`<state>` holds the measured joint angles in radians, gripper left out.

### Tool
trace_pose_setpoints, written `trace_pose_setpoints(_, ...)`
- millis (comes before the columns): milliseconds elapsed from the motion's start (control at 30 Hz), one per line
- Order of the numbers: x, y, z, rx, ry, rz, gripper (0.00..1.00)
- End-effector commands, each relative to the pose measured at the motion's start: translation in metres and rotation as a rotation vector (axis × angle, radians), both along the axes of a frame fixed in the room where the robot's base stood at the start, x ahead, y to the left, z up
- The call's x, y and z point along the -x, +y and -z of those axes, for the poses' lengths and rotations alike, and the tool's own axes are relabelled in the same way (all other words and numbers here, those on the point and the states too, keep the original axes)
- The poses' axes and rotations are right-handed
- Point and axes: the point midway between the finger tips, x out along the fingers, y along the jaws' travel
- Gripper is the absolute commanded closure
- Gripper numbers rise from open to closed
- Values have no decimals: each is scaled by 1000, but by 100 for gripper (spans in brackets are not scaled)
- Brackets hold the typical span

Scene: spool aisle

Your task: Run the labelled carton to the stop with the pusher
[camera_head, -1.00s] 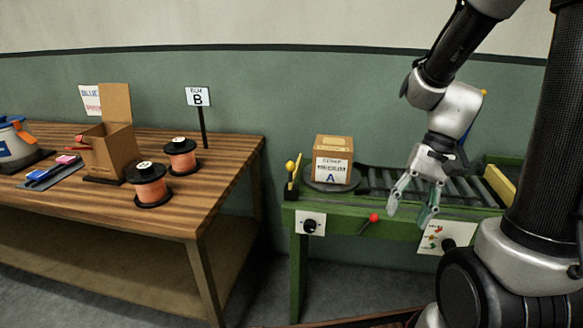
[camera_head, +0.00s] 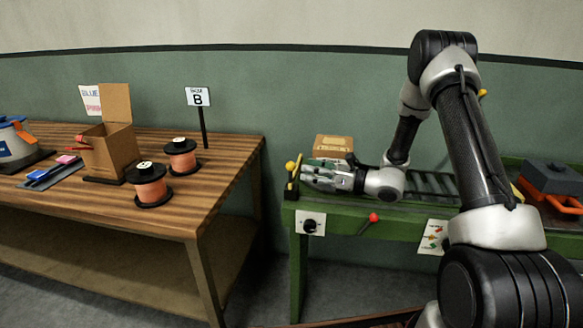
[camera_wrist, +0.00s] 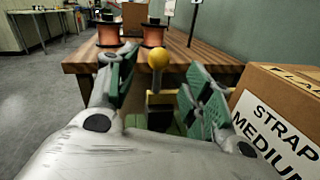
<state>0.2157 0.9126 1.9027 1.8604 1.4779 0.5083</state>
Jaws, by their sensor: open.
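The labelled carton (camera_head: 333,146) stands at the left end of the green roller bench; my gripper hides its label and base. In the wrist view the carton (camera_wrist: 283,85) is close on the right, its label reading STRAP MEDIUM, clear of the fingers. A yellow ball knob (camera_head: 290,166) on a short post stands at the bench's left end. My gripper (camera_head: 312,176) points left in front of the carton. In the wrist view the fingers of my gripper (camera_wrist: 160,85) are open, with the yellow knob (camera_wrist: 158,58) showing between and beyond them. I cannot tell if they touch it.
Rollers (camera_head: 430,184) run right from the carton. A grey block with an orange handle (camera_head: 552,180) is at the right. A red-knobbed lever (camera_head: 373,217) and black dial (camera_head: 310,226) are on the bench front. A wooden table (camera_head: 215,175) with copper spools (camera_head: 151,188) stands left across a gap.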

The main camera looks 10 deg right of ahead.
Motion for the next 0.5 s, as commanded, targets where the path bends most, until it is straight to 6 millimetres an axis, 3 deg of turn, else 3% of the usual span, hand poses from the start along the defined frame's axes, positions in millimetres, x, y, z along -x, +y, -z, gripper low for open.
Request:
trace_pose_setpoints(300, -25, 46, 0, 3, -2, -4, 49)
trace_pose_setpoints(500, -33, 61, 0, 4, -1, -3, 49)
